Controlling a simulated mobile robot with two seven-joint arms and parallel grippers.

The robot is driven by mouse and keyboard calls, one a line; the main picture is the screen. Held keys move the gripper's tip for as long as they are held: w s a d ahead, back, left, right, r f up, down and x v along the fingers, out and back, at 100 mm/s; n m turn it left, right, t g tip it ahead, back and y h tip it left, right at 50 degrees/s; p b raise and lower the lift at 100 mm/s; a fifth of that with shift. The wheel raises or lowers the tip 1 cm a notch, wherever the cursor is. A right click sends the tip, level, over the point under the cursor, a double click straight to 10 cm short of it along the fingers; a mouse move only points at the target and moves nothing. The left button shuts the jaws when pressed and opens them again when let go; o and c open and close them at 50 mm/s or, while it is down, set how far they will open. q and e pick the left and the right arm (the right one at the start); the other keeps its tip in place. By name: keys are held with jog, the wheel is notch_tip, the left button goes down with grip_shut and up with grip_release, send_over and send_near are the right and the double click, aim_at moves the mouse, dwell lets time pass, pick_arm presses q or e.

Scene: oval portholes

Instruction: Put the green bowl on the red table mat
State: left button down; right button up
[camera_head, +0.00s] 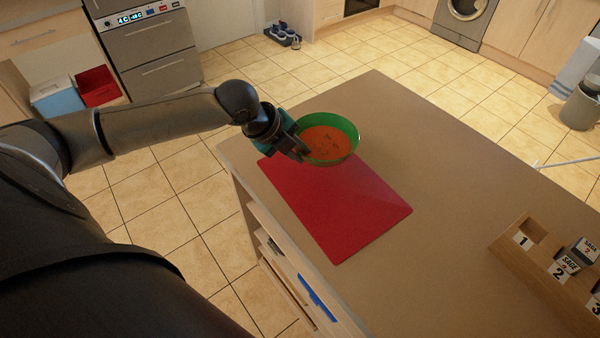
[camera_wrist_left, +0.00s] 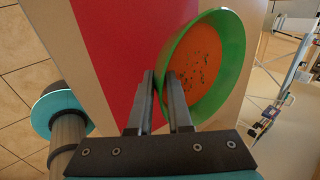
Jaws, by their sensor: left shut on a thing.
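The green bowl (camera_head: 352,128) holds an orange filling with dark specks. It is at the far end of the red table mat (camera_head: 338,207) on the brown counter, overlapping the mat's far edge in the head view. My left gripper (camera_head: 304,150) is shut on the bowl's near-left rim. In the left wrist view the two fingers (camera_wrist_left: 166,85) pinch the rim of the bowl (camera_wrist_left: 190,98), and the red mat (camera_wrist_left: 115,50) lies beside it. I cannot tell whether the bowl touches the counter or hangs just above it. My right gripper is not in view.
A wooden rack (camera_head: 510,250) with numbered slots and small labelled blocks stands at the counter's right. The counter (camera_head: 440,160) between mat and rack is clear. An open drawer (camera_head: 290,275) is below the near-left edge. Tiled floor surrounds the counter.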

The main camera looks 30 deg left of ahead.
pick_arm(q)
jog(key=shift+w+f+b, duration=0.1)
jog(key=shift+f+b, duration=0.35)
jog(key=shift+f, duration=2.6)
jog(key=shift+f, duration=0.1)
jog(key=c, duration=1.2)
grip_release()
jog(key=shift+f, duration=0.15)
jog(key=shift+c, duration=0.2)
jog(key=o, duration=0.4)
jog(key=shift+r, duration=0.3)
jog(key=p+v, duration=0.2)
jog(key=v, duration=1)
jog(key=shift+p, duration=0.35)
